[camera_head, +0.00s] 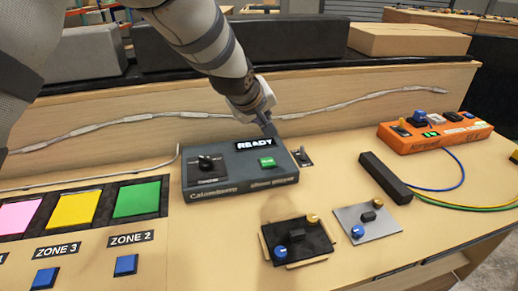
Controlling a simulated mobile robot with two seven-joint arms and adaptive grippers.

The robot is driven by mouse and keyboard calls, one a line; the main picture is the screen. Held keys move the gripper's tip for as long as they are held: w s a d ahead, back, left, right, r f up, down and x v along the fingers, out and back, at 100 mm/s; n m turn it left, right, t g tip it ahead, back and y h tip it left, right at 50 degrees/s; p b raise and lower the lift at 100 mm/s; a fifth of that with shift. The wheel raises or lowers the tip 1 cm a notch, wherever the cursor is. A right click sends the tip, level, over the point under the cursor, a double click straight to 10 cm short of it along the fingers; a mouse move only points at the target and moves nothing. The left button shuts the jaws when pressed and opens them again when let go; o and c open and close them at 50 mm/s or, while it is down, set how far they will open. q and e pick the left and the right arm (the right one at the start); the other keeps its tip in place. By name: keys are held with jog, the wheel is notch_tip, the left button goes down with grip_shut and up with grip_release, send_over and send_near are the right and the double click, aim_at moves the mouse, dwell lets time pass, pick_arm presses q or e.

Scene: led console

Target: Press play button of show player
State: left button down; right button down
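The show player is a dark grey box (240,192) on the wooden console, with a lit display reading READY (254,143). A green button (267,162) with small white lettering sits below the display; I take it to be the play button. A black knob or switch (206,162) is at the left of its top. My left gripper (267,127) comes down from above. Its fingers look closed together and empty, with the tips just above and behind the display's right part, apart from the green button. My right gripper is out of view.
An orange box (435,134) with knobs and cables stands at the right. A black bar (385,178) and two small control plates (297,240) (367,221) lie in front of it. Pink, yellow and green zone panels (137,199) are at the left. A small switch plate (301,157) is beside the player.

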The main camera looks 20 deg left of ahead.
aim_at(264, 161)
pick_arm(q)
jog(key=shift+r, duration=0.15)
